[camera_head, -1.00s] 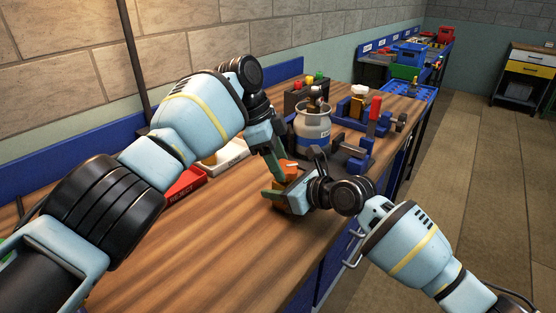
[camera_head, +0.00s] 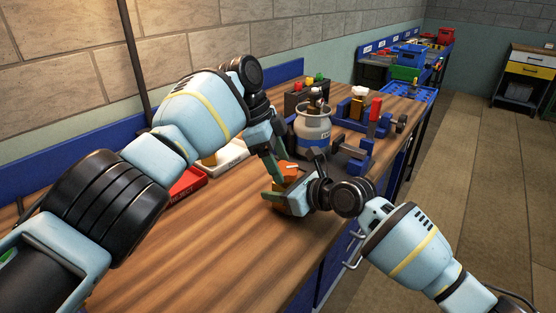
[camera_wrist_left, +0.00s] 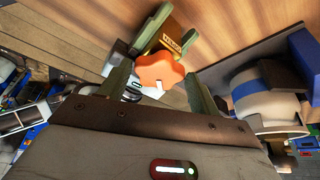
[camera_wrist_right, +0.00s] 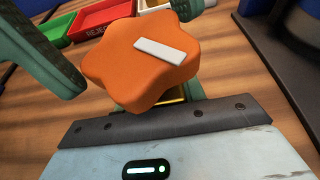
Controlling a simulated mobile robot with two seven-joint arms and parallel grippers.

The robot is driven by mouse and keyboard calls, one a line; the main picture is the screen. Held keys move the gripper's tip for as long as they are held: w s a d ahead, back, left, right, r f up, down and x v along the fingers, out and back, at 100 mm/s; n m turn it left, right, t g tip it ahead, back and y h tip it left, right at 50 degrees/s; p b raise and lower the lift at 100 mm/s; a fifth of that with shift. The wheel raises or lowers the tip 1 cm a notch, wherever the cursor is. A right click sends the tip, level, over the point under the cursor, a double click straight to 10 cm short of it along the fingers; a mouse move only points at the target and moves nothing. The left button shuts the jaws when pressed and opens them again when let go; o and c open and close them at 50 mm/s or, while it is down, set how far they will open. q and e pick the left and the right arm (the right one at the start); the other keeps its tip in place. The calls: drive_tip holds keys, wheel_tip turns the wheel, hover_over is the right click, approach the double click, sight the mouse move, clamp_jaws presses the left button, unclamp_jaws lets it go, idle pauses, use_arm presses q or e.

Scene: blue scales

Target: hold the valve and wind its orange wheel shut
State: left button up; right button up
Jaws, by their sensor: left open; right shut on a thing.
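The wheel also shows in the head view (camera_head: 288,170) and in the left wrist view (camera_wrist_left: 160,72). My right gripper (camera_head: 288,195) is shut on the valve body below the wheel and holds it by the bench's front edge; the wheel hides most of its fingers in the right wrist view. My left gripper (camera_head: 277,162) is open, its fingers apart on either side of the wheel; contact cannot be told.
A grey canister (camera_head: 312,130) with a blue band stands behind the valve. A red tray (camera_head: 188,183) marked REJECT and a white tray (camera_head: 228,156) lie to the left. Blue fixtures (camera_head: 350,150) stand to the right. The near bench top (camera_head: 220,250) is bare.

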use_arm(q)
drive_tip(key=shift+r, duration=0.1)
drive_tip(key=a+r, duration=0.2)
drive_tip(key=a, duration=0.5)
drive_tip(key=w+a+r, duration=0.1)
drive_tip(key=a+r, duration=0.1)
drive_tip(key=a, duration=0.4)
drive_tip(key=shift+w+a+r, duration=0.25)
drive_tip(key=shift+w+a, duration=0.05)
drive_tip(key=shift+a, duration=0.1)
